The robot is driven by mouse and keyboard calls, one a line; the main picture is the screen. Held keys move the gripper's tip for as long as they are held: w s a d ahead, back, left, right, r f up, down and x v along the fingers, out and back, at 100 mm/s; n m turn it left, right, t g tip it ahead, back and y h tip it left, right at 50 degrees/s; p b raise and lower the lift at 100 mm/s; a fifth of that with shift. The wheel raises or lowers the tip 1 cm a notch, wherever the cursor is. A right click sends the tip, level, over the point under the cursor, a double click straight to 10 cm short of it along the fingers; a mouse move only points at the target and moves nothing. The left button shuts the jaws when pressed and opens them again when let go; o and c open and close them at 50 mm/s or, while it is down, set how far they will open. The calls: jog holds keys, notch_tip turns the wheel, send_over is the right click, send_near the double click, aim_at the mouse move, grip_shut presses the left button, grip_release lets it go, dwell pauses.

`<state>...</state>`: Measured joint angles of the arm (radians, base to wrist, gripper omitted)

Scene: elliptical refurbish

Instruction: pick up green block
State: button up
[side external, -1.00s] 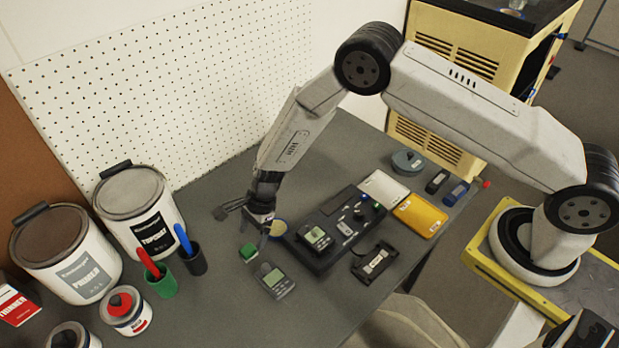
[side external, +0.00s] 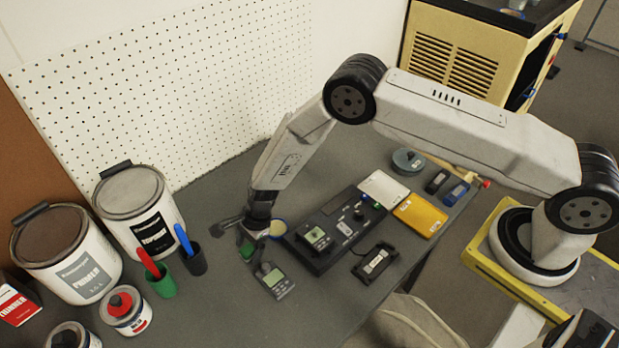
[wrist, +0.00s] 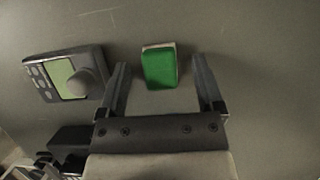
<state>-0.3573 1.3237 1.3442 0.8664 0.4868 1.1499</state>
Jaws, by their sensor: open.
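The green block (side external: 246,250) is on the grey table beside a handheld meter with a screen (side external: 274,281), partly hidden by my gripper in the side view. In the wrist view the green block (wrist: 159,68) shows a green top and a pale edge at its far end. My gripper (wrist: 160,63) is open, with one finger on each side of the block and a visible gap to both. In the side view my gripper (side external: 252,247) is low at the block. I cannot tell its exact height above the table.
The meter (wrist: 66,79) is close outside the left finger in the wrist view. A black device panel (side external: 326,262) lies to the right. A green cup (side external: 161,284), a dark cup (side external: 194,262) and paint cans stand left.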

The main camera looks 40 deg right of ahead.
grip_shut()
jog(key=shift+r, duration=0.15)
jog(key=shift+r, duration=0.8)
jog(key=s+d+r, duration=0.5)
jog(key=s+r, duration=0.6)
jog(key=s, duration=0.2)
jog(key=shift+d, duration=0.2)
